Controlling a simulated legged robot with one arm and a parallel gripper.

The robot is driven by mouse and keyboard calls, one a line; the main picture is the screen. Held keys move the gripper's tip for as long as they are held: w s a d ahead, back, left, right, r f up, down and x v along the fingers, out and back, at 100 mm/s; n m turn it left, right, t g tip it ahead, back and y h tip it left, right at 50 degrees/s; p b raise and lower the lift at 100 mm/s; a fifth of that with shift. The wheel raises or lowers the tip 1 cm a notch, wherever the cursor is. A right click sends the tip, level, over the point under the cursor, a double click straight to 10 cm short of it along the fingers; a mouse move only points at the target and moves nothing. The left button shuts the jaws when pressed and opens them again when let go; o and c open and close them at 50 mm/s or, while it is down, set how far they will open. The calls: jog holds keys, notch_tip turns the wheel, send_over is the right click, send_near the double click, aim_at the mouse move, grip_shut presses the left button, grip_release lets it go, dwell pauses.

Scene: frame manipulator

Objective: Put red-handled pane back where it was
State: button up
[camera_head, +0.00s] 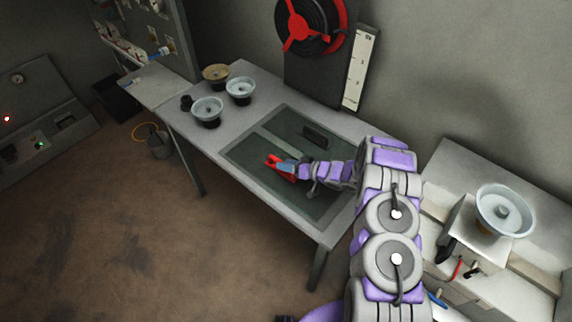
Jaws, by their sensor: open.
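The red handle (275,162) stands on a dark green-grey pane (247,160) in the front part of the table top. That pane looks flat and level with the table. My gripper (285,167) reaches in from the right, its jaws open, right at the red handle. I cannot tell whether the fingers touch the handle, and part of the handle is hidden behind them. A second dark pane (283,120) with a black handle (315,134) lies behind, across a grey strip of table.
Several bowl-like parts, among them a pale one (208,107) and a tan one (215,73), stand at the table's left end. A red reel (308,22) and a white gauge strip (360,68) are at the back wall. Another pale bowl (504,210) stands on the right-hand bench.

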jog(key=p+v, duration=0.1)
jog(key=v, duration=1)
jog(key=shift+s+d, duration=0.1)
jog(key=shift+d, duration=0.15)
jog(key=shift+r, duration=0.15)
jog(key=w+d+r+m+t+h, duration=0.1)
jog(key=w+d+r+t+h, duration=0.2)
jog(key=w+d+r+h, duration=0.7)
jog(key=s+d+r+m+g+h, duration=0.25)
jog(key=s+d+r+h, duration=0.35)
jog(key=s+r, duration=0.7)
jog(key=s+a+r+g+y, duration=0.1)
jog(key=s+a+r+g, duration=0.1)
jog(key=s, duration=1.1)
jog(key=s+a+r+m+g+y, duration=0.1)
jog(key=s+a+r+g, duration=0.2)
jog(key=s, duration=1.1)
jog(key=s+a+r+m+g, duration=0.1)
jog(key=s+a+r+g, duration=0.1)
jog(key=s, duration=1.2)
jog(key=a+g, duration=0.1)
jog(key=a, duration=0.1)
jog(key=shift+s+a+r+y, duration=0.25)
jog(key=shift+a+r+y, duration=0.05)
jog(key=shift+r+y, duration=0.1)
